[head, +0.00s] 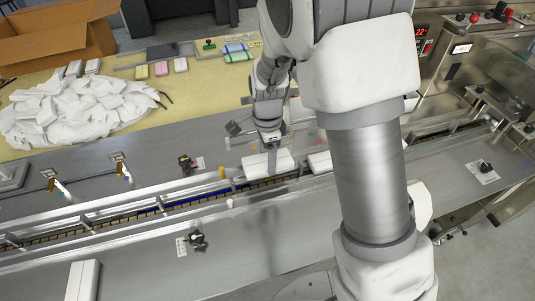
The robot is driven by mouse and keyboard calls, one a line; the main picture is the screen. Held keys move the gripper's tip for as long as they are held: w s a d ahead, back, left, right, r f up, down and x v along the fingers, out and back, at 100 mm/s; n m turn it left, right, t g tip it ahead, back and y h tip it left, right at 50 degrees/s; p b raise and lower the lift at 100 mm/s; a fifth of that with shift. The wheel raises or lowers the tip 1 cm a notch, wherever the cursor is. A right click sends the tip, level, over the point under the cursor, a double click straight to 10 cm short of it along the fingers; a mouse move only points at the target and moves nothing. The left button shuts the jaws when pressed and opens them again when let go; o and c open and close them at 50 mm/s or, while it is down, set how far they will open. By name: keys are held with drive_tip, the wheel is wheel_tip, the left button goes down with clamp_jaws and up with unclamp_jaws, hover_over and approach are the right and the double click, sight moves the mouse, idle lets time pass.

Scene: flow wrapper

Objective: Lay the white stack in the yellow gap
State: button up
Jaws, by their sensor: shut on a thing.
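My gripper (270,145) is over the conveyor channel, shut on a white stack (255,168). The stack lies lengthwise along the channel, at or just above its floor; I cannot tell whether it touches. A second white stack (319,162) is in the channel just to the right, partly hidden by my arm. A small yellow-orange post (221,172) stands at the channel's far rail, left of the held stack. No clearly yellow gap can be made out; the channel left of the stack shows a blue strip (180,207) and brownish segments.
Another white stack (83,280) lies on the front steel surface. A heap of white packs (75,108), coloured packs (161,68) and a cardboard box (55,32) are behind. Rails and black clamp knobs (197,239) line the channel. A machine (475,75) stands at right.

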drive_tip(key=shift+f+b, duration=2.35)
drive_tip(key=shift+f, duration=0.8)
drive_tip(key=shift+f, duration=0.2)
drive_tip(key=o, duration=1.3)
drive_tip(key=shift+c, duration=0.2)
wheel_tip(320, 180, up, 18)
drive_tip(key=p, duration=0.2)
drive_tip(key=shift+f, duration=0.25)
